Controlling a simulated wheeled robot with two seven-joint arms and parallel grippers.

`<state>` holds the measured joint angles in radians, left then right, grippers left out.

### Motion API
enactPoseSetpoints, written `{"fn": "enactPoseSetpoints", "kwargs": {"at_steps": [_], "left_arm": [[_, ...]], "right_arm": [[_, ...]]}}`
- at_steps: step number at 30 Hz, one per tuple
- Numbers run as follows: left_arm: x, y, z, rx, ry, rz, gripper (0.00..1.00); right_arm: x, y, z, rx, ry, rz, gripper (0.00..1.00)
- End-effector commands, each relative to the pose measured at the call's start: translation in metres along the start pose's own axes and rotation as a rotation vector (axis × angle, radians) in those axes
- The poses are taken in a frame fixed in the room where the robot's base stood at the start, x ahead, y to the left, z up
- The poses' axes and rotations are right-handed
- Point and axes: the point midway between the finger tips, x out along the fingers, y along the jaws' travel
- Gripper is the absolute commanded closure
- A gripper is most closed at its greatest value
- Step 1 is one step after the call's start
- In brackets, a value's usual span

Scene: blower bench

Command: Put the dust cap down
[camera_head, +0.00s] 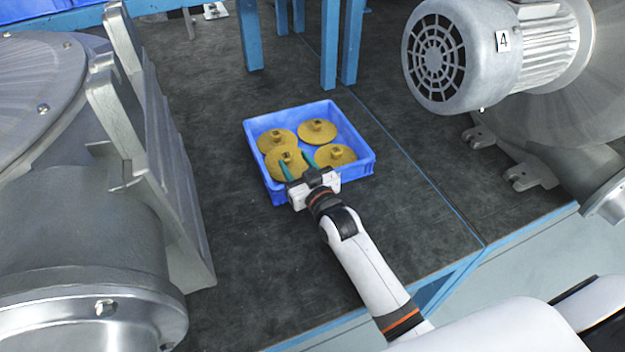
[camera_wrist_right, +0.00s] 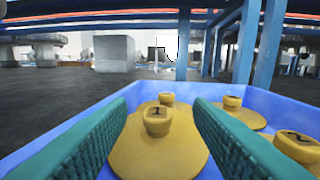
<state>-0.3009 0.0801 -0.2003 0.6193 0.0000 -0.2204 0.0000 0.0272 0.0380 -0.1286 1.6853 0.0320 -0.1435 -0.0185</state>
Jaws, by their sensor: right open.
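Several round yellow dust caps with knobs lie in a blue tray (camera_head: 362,163) on the dark bench. The near-left dust cap (camera_head: 275,168) lies in the tray right at my right gripper (camera_head: 291,167). In the right wrist view this near cap (camera_wrist_right: 145,150) has a marked knob (camera_wrist_right: 158,121) that shows between the two green fingers, with a gap on each side. My right gripper is open and holds nothing. The other caps are the far-left one (camera_head: 270,141), the far-right one (camera_head: 317,130) and the near-right one (camera_head: 340,155). My left gripper is not in view.
A large grey metal blower housing (camera_head: 70,220) fills the left side. A motor marked 4 (camera_head: 470,50) stands at the upper right. Blue posts (camera_head: 330,45) rise behind the tray. The bench top (camera_head: 270,280) is clear in front of the tray.

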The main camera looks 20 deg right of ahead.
Motion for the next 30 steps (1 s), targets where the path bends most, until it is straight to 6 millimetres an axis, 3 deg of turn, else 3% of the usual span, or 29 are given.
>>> {"fn": "enactPoseSetpoints", "kwargs": {"at_steps": [1,9,15,21,30], "left_arm": [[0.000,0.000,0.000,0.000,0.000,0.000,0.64],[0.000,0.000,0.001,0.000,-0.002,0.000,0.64],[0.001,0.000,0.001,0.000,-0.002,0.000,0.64],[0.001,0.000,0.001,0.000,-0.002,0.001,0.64],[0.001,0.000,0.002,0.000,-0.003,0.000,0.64]], "right_arm": [[-0.011,0.002,-0.007,0.001,0.012,0.002,0.51],[-0.072,0.000,-0.004,0.000,0.007,-0.001,0.51],[-0.105,-0.001,-0.001,0.001,-0.001,-0.002,0.51],[-0.118,-0.002,0.000,0.001,-0.004,-0.003,0.51],[-0.119,-0.002,0.002,0.001,-0.007,-0.003,0.51]]}}
